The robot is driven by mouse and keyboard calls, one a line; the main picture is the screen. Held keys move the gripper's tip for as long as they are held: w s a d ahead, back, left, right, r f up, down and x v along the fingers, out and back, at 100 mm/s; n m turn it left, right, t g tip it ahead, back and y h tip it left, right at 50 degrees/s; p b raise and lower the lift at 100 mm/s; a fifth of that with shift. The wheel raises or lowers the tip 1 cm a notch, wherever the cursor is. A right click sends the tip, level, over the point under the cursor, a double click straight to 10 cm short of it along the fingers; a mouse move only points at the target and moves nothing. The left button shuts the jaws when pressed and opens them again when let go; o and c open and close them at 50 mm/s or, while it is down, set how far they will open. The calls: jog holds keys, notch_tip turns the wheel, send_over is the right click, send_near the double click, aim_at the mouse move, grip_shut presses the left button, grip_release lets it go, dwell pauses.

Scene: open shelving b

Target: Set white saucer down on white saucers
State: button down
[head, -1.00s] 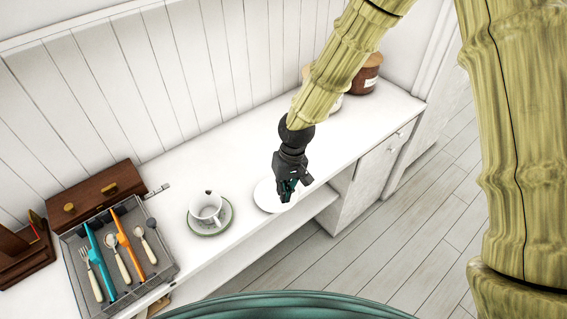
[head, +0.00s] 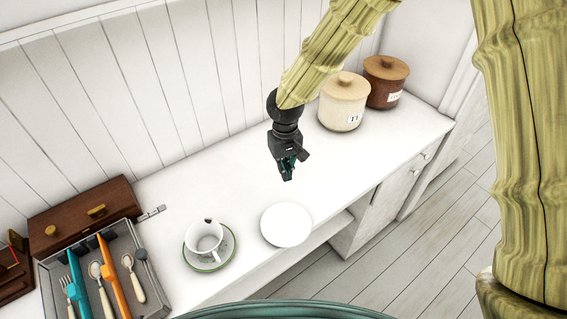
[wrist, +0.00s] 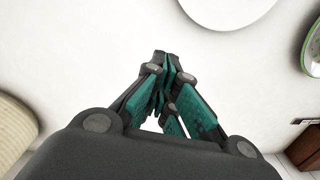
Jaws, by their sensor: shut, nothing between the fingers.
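A white saucer (head: 286,225) lies flat on the white counter, near its front edge. From above I cannot tell whether it is one saucer or a stack. Part of it also shows at the top of the wrist view (wrist: 228,8). My gripper (head: 287,177) is shut and empty, above the counter behind the saucer and apart from it. In the wrist view my gripper's fingers (wrist: 163,75) are together with nothing between them.
A white cup (head: 205,238) stands on a green-rimmed saucer (head: 223,257) to the left. A grey cutlery tray (head: 155,297) and a brown wooden box (head: 80,218) are farther left. A cream canister (head: 342,103) and a brown canister (head: 385,82) stand at the back right. The middle counter is clear.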

aim_at(290, 201)
notch_tip(290, 201, down, 6)
jog(key=shift+s+r+p, duration=0.15)
jog(key=shift+r+p, duration=0.05)
jog(key=shift+p, duration=0.35)
jog(key=s, duration=0.1)
jog(key=s+d+p, duration=0.1)
jog(key=shift+s, duration=0.4)
jog(key=shift+s+d+f, duration=0.1)
jog(key=shift+s+d, duration=0.05)
jog(key=shift+s, duration=0.25)
jog(key=shift+s, duration=0.1)
jog(key=shift+s+d+f, duration=0.1)
jog(key=shift+s+d, duration=0.05)
jog(key=shift+s, duration=0.3)
jog(key=shift+s+d, duration=0.15)
jog(key=shift+s, duration=0.4)
jog(key=shift+w, duration=0.15)
